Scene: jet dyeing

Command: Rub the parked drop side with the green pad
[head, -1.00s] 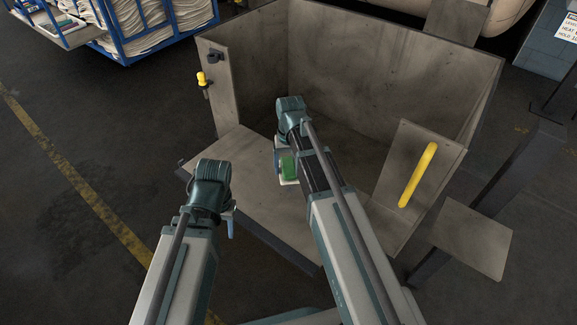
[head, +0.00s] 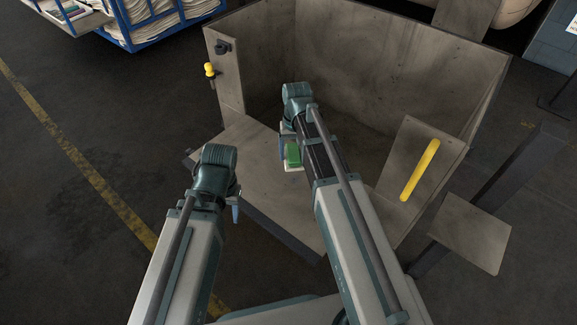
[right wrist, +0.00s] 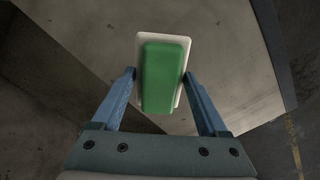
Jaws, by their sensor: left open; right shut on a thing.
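The green pad (head: 292,155) with its pale backing is in my right gripper (head: 286,147). In the right wrist view the pad (right wrist: 163,78) lies between the two blue fingers of the gripper (right wrist: 160,74). A flat, lowered grey metal panel (head: 265,185) at the front of the open bin looks like the drop side. The pad appears over its inner part; I cannot tell whether they touch. My right arm hides part of the panel. My left gripper (head: 236,208) is open and empty, near the panel's front left edge.
The bin's tall grey back wall (head: 400,70) stands behind. A yellow knob (head: 209,69) is on its left post. A panel with a yellow handle (head: 420,170) stands at right, beside a small grey plate (head: 470,232). A blue cart (head: 160,20) is far left. The floor at left is clear.

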